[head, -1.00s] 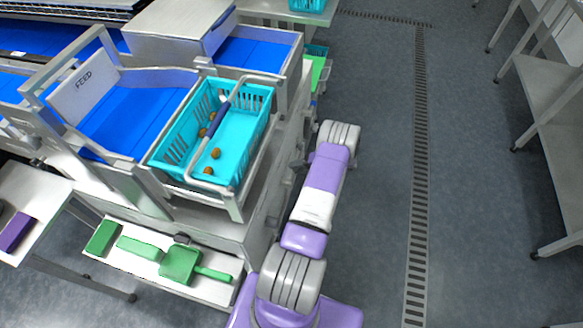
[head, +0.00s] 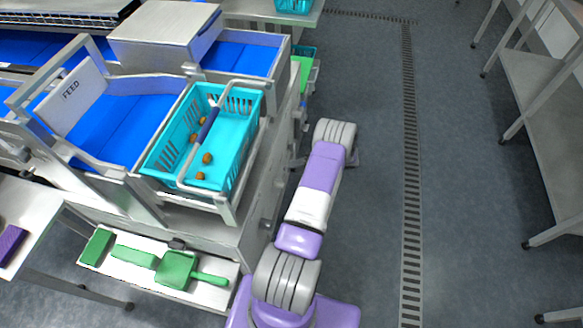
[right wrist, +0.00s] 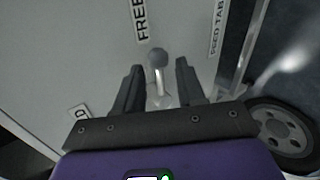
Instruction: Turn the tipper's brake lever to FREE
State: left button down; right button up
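The brake lever (right wrist: 158,58) shows in the right wrist view as a grey round knob on a short stem, on a pale panel. The FREE label (right wrist: 141,18) is above it, slightly left. My right gripper (right wrist: 159,66) is open, with one dark finger on each side of the lever; I cannot tell whether either touches it. The tipper (head: 236,212) is a grey frame in the head view, holding a teal crate (head: 243,128) with several brown dates. The lever is not visible in the head view, and my left gripper is out of view.
A wheel (right wrist: 285,132) is right of my gripper in the wrist view. A partly hidden label (right wrist: 78,112) is at left. A blue feed surface (head: 125,125) adjoins the tipper. Green tools lie on a lower shelf (head: 150,278).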

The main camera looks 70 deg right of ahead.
jog(key=v, duration=0.3)
jog(key=shift+s+r, duration=0.2)
jog(key=shift+s, duration=0.1)
jog(key=shift+s, duration=0.1)
dwell(0.3)
